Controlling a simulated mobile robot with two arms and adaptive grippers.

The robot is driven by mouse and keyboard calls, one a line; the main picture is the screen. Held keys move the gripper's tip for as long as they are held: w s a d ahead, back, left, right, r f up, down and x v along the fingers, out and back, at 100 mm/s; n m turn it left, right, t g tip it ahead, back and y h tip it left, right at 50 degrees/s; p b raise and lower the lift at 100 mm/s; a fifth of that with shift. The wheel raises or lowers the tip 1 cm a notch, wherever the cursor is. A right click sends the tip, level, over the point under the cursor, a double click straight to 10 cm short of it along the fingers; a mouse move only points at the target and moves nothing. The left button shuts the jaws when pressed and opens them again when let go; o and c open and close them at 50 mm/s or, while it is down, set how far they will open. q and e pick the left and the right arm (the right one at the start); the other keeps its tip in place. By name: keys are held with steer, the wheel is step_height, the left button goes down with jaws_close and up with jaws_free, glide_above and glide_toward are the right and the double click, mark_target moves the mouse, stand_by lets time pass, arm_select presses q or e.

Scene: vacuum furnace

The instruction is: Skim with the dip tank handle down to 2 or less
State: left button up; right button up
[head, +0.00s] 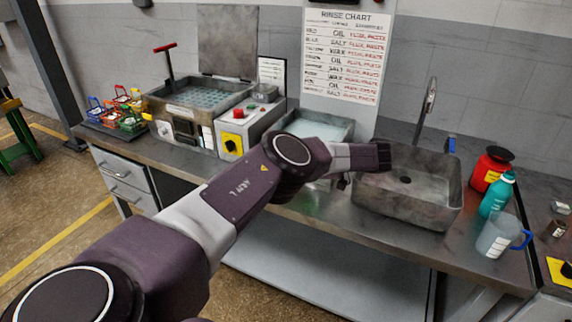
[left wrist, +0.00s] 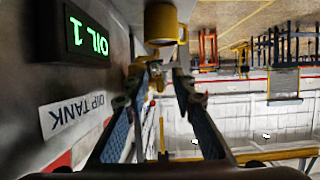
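My left arm reaches across the counter in the head view, and its gripper (head: 343,181) is a small dark shape, mostly hidden, by the front right of the middle tank (head: 347,127). That tank holds pale liquid. In the left wrist view the two fingers of my left gripper (left wrist: 160,80) converge toward small metal and yellow parts. Whether they grip them is unclear. A yellow cylindrical part (left wrist: 161,24) with a side loop lies just beyond the tips. A label (left wrist: 68,114) reads DIP TANK upside down, and a green display (left wrist: 87,36) reads OIL 1. My right gripper is not in view.
A tank with teal liquid (head: 160,104), a raised lid and a red-topped lever stands left. A control box (head: 232,133) with a red button is beside it. Right are a sink (head: 428,210), red container (head: 489,170), teal bottle (head: 495,195) and clear jug (head: 494,236).

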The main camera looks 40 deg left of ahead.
arm_select(q)
steer(key=v, duration=0.7)
steer(key=shift+f, duration=0.2)
